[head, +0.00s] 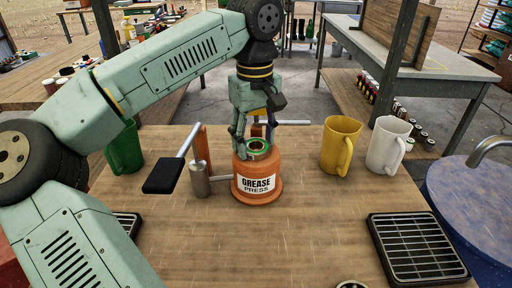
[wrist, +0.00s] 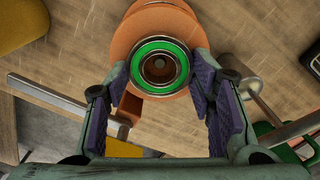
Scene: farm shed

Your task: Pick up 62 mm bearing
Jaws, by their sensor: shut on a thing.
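The bearing (head: 257,147), a steel ring with a green band, is at the top of the orange grease press (head: 257,186). In the wrist view the bearing (wrist: 160,47) shows face-on, with the orange press behind it. My gripper (head: 255,142) points down over the press, its two fingers on either side of the bearing. In the wrist view the purple-padded fingers of my gripper (wrist: 162,75) close on the bearing's sides. I cannot tell whether the bearing rests on the press or is slightly clear of it.
A lever with a black pad (head: 164,173) and a metal cylinder (head: 200,179) stand left of the press. A green mug (head: 124,148) is further left. A yellow mug (head: 339,145) and a white mug (head: 386,145) stand right. A black grate (head: 415,248) lies front right; the front middle is mostly clear.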

